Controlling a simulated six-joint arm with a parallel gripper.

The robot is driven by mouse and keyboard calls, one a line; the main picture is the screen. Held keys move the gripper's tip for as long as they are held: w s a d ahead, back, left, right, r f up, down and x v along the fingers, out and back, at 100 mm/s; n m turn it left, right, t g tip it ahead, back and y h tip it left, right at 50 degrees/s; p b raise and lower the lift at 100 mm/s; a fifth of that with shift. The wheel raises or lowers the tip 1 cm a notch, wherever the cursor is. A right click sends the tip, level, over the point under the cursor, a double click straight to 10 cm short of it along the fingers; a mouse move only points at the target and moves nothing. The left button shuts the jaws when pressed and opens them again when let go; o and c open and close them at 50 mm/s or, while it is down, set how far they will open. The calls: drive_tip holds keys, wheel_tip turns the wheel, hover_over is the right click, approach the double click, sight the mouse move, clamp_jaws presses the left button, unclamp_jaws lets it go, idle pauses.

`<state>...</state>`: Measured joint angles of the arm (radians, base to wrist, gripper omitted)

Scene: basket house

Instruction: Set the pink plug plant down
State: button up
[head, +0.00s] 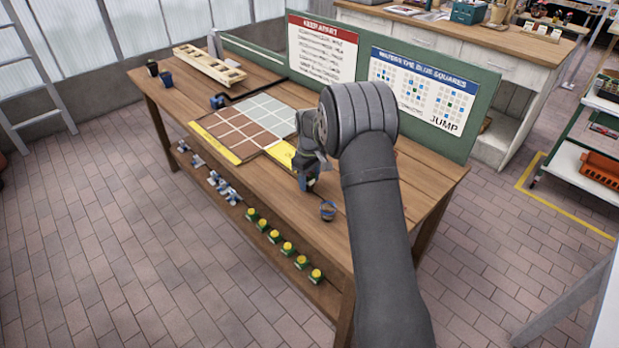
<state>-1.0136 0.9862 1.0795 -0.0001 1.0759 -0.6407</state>
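I cannot make out a pink plug plant anywhere in the head view. My gripper (308,187) points down low over the wooden table (260,200), at the right end of the gridded mat. A small bluish patch shows at its fingertips, but I cannot tell whether it is a held thing or part of the gripper. My arm hides the table behind and to the right of it. The gridded mat (228,133) has brown squares in front, grey-green squares behind and yellow strips. A small blue-rimmed cup (328,210) stands just right of and nearer than my gripper.
Several yellow-topped green items (287,248) and grey metallic pieces (222,186) line a ledge below the table's front edge. Two dark pots (152,68) and a pale wooden tray (208,67) are at the far left. A green board (270,55) with signs (322,47) borders the back.

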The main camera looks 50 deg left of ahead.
wheel_tip(320, 180, up, 16)
drive_tip(key=shift+a+r, duration=0.25)
drive_tip(key=shift+a, duration=0.1)
drive_tip(key=shift+o, duration=0.5)
drive_tip(key=shift+r, duration=0.5)
